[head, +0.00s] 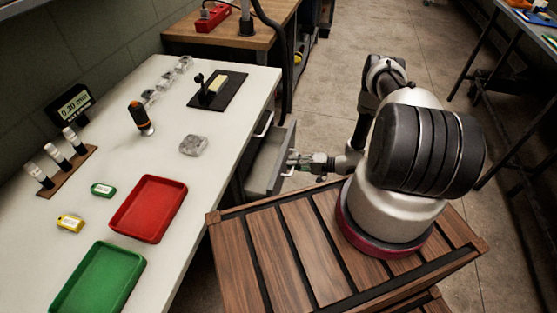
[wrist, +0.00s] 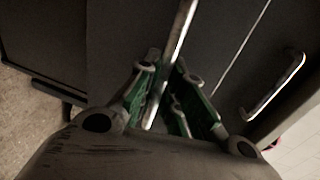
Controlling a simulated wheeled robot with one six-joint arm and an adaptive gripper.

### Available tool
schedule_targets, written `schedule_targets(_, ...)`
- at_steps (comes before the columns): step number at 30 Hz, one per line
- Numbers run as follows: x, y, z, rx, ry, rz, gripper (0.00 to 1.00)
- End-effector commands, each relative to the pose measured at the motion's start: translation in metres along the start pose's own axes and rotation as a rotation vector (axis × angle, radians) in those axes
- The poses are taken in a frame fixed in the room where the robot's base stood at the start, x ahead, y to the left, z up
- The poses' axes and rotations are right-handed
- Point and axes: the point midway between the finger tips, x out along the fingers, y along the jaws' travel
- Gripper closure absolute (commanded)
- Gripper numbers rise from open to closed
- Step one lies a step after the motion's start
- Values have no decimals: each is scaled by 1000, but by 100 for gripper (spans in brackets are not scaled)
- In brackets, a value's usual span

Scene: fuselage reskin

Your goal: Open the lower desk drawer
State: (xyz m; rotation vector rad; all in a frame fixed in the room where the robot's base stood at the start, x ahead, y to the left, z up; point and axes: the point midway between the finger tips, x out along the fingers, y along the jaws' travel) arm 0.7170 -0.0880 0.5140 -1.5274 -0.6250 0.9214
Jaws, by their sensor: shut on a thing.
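The lower desk drawer (head: 268,160) is pulled part way out from under the white desk in the head view; its grey inside shows. My gripper (head: 297,163) is at the drawer's front, by its handle. In the wrist view, a metal bar handle (wrist: 181,28) runs between the green-padded fingers of my gripper (wrist: 165,72), which are shut on it.
Another handle (head: 264,124) sits above on the desk front; it also shows at the right in the wrist view (wrist: 276,88). The white desk (head: 165,115) holds a red tray (head: 148,209) and a green tray (head: 98,281). Open floor (head: 330,80) lies beyond the drawer.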

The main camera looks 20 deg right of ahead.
Motion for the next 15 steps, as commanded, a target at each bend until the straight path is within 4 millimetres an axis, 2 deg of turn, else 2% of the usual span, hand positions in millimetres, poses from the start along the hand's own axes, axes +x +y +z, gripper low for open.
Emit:
schedule_targets(1, -15, 3, -1, 2, 7, 1, 100)
schedule_targets(6, -62, 13, -1, 1, 5, 1, 100)
schedule_targets(15, -136, 29, 0, 0, 4, 2, 100)
